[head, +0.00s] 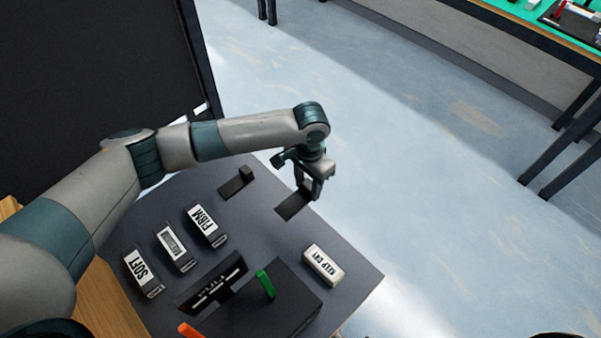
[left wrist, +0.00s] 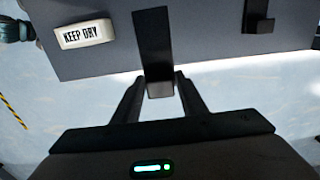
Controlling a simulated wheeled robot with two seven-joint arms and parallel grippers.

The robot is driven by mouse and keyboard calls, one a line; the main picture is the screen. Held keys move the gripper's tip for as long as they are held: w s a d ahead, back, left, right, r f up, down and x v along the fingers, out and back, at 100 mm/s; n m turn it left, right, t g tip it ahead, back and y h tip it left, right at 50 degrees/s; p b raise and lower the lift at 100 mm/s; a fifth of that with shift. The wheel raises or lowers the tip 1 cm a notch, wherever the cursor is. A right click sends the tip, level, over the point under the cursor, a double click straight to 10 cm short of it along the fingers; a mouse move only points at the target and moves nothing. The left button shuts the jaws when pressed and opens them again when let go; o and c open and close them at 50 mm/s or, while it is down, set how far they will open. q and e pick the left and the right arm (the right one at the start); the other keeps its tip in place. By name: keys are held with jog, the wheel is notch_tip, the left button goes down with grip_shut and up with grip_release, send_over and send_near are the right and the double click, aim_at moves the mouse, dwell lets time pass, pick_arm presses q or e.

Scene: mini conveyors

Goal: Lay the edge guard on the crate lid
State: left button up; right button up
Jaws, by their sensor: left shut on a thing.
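My left gripper (head: 314,187) points down near the far right edge of the dark grey panel, which I take to be the crate lid (head: 355,272). It is shut on a black L-shaped piece, the edge guard (head: 291,206). In the left wrist view the fingers (left wrist: 160,88) pinch its raised end, and its flat strip (left wrist: 152,38) reaches over the panel (left wrist: 205,45). I cannot tell whether the strip touches the panel. A similar black piece (head: 235,184) lies on the panel to the left. My right gripper is out of view.
White-topped blocks marked KEEP DRY (head: 323,265), FIRM (head: 204,225) and SOFT (head: 143,273), and another labelled block (head: 175,247), stand on the panel. Nearer are a black labelled piece (head: 212,284) and a dark box (head: 262,313) by a green handle (head: 265,284). Open floor lies beyond.

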pick_arm(q)
jog(key=s+a+r+n, duration=0.4)
jog(key=a+r, duration=0.6)
jog(key=s+a+r+n, duration=0.4)
jog(key=s+a+r, duration=0.1)
jog(key=a+r, duration=0.5)
jog(key=shift+s+a+r+n, duration=0.2)
jog(key=shift+a+r+n, duration=0.2)
jog(key=shift+r, duration=0.15)
